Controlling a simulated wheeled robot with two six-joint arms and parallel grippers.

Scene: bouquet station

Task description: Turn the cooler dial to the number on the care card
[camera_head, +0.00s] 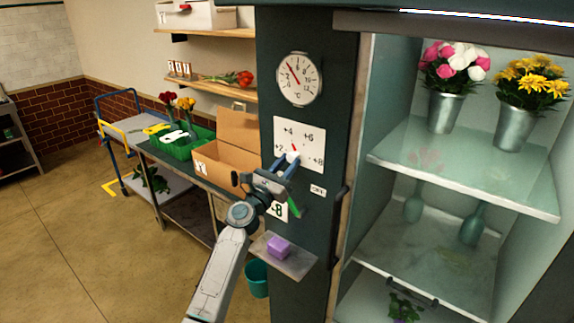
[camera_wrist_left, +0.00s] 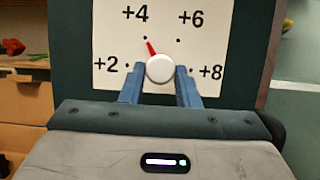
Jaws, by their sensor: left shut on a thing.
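The cooler dial, a white knob (camera_wrist_left: 160,69) with a red pointer, sits on a white scale plate (camera_head: 312,132) marked +2, +4, +6 and +8. In the left wrist view the pointer leans up and left, toward the +4 dot. My left gripper (camera_head: 289,164) is shut on the knob, its blue fingers on either side; it also shows in the left wrist view (camera_wrist_left: 157,78). A white card (camera_head: 279,211) below, likely the care card, is partly hidden by my gripper; an 8 shows on it. My right gripper is not in view.
A round thermometer (camera_head: 299,79) is above the plate. A small shelf (camera_head: 298,263) with a purple block (camera_head: 278,246) is below. The open cooler (camera_head: 460,165) with flower buckets is at right. A cardboard box (camera_head: 222,168) stands on the bench at left.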

